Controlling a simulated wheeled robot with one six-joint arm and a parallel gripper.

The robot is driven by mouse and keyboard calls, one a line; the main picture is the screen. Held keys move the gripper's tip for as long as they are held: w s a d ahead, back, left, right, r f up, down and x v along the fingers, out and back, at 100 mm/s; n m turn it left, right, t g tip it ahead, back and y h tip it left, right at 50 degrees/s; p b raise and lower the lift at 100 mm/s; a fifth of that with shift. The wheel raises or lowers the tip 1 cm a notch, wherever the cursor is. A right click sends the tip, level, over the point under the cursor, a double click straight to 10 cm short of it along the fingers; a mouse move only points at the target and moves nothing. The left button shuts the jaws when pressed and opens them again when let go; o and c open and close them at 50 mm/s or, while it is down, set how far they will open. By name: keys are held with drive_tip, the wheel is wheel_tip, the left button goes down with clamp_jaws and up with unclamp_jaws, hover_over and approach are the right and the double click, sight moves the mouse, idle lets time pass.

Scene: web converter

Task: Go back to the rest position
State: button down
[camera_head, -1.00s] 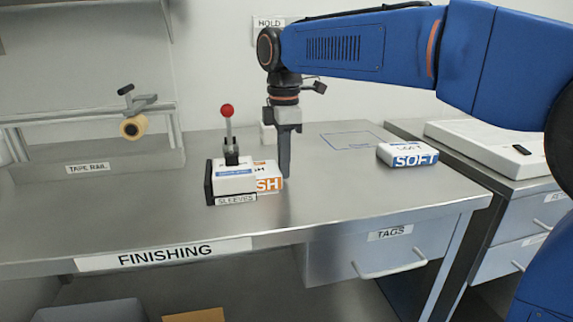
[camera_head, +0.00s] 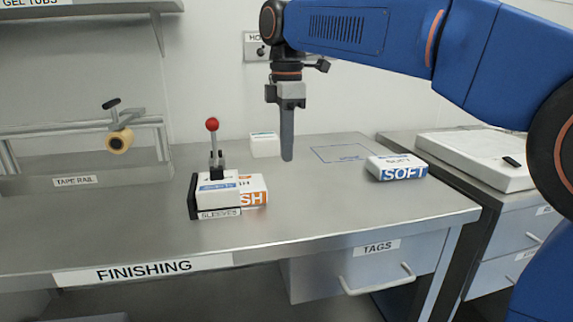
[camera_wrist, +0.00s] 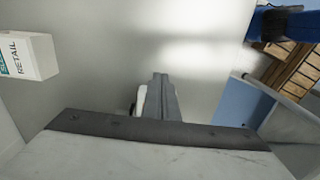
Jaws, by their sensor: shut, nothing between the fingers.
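My gripper (camera_head: 287,158) is shut and empty. It points down above the steel finishing table (camera_head: 130,232), behind and to the right of the sleeves holder. In the wrist view the closed fingers (camera_wrist: 165,95) show in the middle, with nothing held between them. My blue arm reaches in from the right in the head view.
The black sleeves holder (camera_head: 194,197) has a red-knobbed lever (camera_head: 212,125) beside it and an orange-marked box (camera_head: 253,191). A SOFT pack (camera_head: 397,167) lies right of a blue outline (camera_head: 345,153). A white box (camera_head: 264,145) stands at the back. A tape rail (camera_head: 75,172) is left.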

drive_tip(key=s+d+f+m+t, duration=0.1)
drive_tip(key=s+d+m, duration=0.1)
drive_tip(key=d+m, duration=0.2)
drive_tip(key=s+d+f+m+t, duration=0.1)
drive_tip(key=s+d+m, duration=0.2)
drive_tip(key=d, duration=0.8)
drive_tip(key=s+d+f+m+t+y, duration=0.1)
drive_tip(key=s+d+m, duration=0.2)
drive_tip(key=d+m, duration=0.4)
drive_tip(key=shift+d+f, duration=0.25)
drive_tip(key=shift+d, duration=0.5)
drive_tip(key=s+d+f+m, duration=0.1)
drive_tip(key=d+m, duration=0.1)
drive_tip(key=s+d+f+m+t, duration=0.1)
drive_tip(key=s+d+f+m, duration=0.2)
drive_tip(key=s+d+m, duration=0.1)
drive_tip(key=shift+s+d+f+t, duration=0.1)
drive_tip(key=shift+d+f+t, duration=0.1)
drive_tip(key=shift+t, duration=0.1)
drive_tip(key=s+f, duration=0.5)
drive_tip(key=f, duration=0.4)
drive_tip(key=s+f+h, duration=0.1)
drive_tip(key=s+f, duration=0.4)
drive_tip(key=f, duration=0.4)
drive_tip(key=shift+s+a+m, duration=0.3)
drive_tip(key=shift+s, duration=0.05)
